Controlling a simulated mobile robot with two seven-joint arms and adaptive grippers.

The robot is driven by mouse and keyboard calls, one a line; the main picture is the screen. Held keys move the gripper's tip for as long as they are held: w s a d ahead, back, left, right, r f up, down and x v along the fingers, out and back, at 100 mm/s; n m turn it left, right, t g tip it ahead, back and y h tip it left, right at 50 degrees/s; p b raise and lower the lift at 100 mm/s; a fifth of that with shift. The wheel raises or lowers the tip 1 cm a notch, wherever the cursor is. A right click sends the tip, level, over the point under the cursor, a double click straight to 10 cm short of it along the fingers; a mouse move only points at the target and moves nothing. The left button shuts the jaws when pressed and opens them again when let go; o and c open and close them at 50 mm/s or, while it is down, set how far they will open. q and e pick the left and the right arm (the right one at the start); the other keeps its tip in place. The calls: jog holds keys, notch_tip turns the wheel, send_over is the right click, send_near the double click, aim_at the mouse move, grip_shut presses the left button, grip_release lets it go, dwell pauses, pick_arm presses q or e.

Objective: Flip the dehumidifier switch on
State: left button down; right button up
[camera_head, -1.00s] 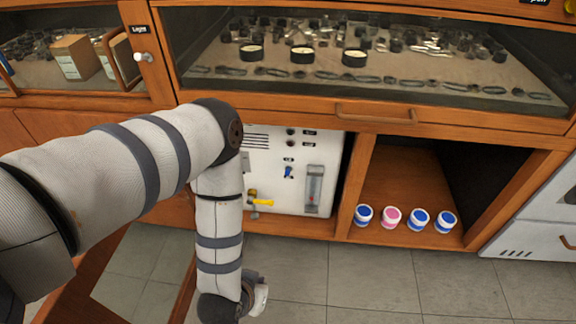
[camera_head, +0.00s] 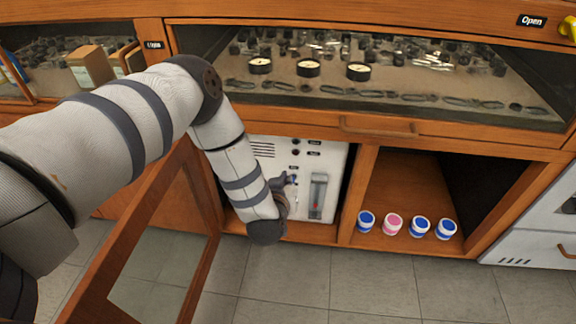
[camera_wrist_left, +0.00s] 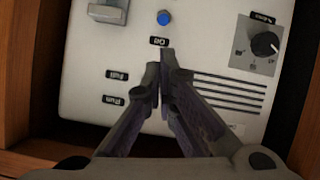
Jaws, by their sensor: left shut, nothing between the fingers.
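A white machine panel (camera_head: 330,165) stands in the open lower cupboard. In the left wrist view the panel (camera_wrist_left: 85,65) carries a small blue switch (camera_wrist_left: 164,18) with a black label beside it. My left gripper (camera_wrist_left: 165,60) is shut and empty in front of the panel, its tips pointing toward the label and the blue switch. The tips look apart from the switch, though the depth gap is hard to judge. In the head view my left gripper (camera_head: 288,186) is at the panel, left of the flow tube (camera_head: 318,195), and largely covers the switch area. My right gripper is out of view.
An open glass-paned door (camera_head: 155,265) stands below my left arm. A wooden drawer front (camera_head: 380,128) overhangs the panel. Several small jars (camera_head: 393,223) stand in the compartment to the right. The wrist view shows a black knob (camera_wrist_left: 265,43) and vent slots.

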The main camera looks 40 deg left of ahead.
aim_at(294, 176)
pick_arm(q)
jog(key=b+x, duration=0.1)
jog(key=x, duration=0.2)
jog(key=b+x, duration=0.1)
jog(key=x, duration=0.2)
jog(key=shift+w+a+f, duration=0.1)
jog(key=shift+w+f, duration=0.05)
jog(key=shift+f, duration=0.25)
jog(key=shift+w+a+b, duration=0.2)
jog(key=shift+w+b, duration=0.2)
jog(key=shift+w, duration=0.05)
jog(key=shift+f, duration=0.15)
